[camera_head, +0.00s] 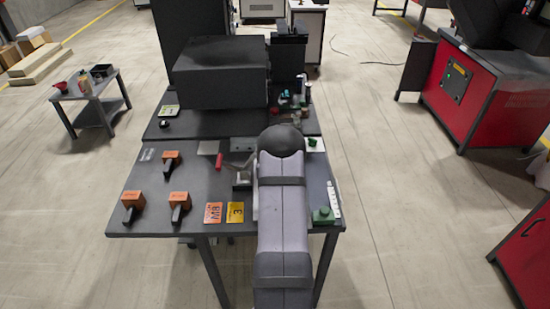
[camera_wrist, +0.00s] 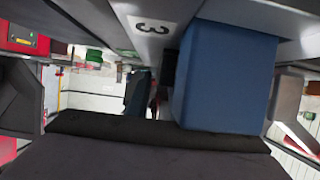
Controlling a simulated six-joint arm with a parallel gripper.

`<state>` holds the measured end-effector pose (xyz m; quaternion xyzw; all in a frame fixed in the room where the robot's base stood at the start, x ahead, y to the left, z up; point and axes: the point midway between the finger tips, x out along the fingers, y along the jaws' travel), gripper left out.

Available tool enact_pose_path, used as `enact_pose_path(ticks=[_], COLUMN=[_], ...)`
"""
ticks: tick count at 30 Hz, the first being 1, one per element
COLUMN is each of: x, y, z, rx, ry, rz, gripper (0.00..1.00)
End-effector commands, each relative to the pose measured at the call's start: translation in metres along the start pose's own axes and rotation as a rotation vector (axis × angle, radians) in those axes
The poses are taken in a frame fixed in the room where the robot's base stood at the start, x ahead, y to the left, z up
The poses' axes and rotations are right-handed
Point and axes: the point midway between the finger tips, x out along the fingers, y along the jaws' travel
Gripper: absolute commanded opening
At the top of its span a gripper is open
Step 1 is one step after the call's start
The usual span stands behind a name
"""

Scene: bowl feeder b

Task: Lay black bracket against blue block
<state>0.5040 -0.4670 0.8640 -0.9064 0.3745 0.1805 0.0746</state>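A blue block (camera_wrist: 225,75) stands large and close in the wrist view, right of centre. Its lower edge in the picture meets a broad dark shape that fills the bottom of that view. A narrow dark strip shows along the block's left side, but I cannot tell whether it is the black bracket. I cannot make out the bracket for certain in either view. My arm covers the middle of the workbench in the head view and hides the blue block.
The grey workbench (camera_head: 133,217) carries several orange-and-black pieces (camera_head: 133,201) at left, an orange card (camera_head: 213,212) and a yellow card (camera_head: 236,212) marked 3 at the front. A green piece (camera_head: 323,216) sits at front right. A large dark box (camera_head: 220,72) stands behind.

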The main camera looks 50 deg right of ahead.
Motion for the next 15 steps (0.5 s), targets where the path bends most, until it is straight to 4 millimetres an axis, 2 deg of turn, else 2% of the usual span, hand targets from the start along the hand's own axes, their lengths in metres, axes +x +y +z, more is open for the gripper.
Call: enact_pose_path(ticks=[1,2,15], x=[-0.0001,-0.0001,-0.0074], y=[0.0,0.0,0.0003], z=[-0.0001,-0.0002,0.0021], rx=[0.0,0.0,0.0], ry=[0.0,0.0,0.0], rz=[0.0,0.0,0.0], gripper=[0.07,0.0,0.0])
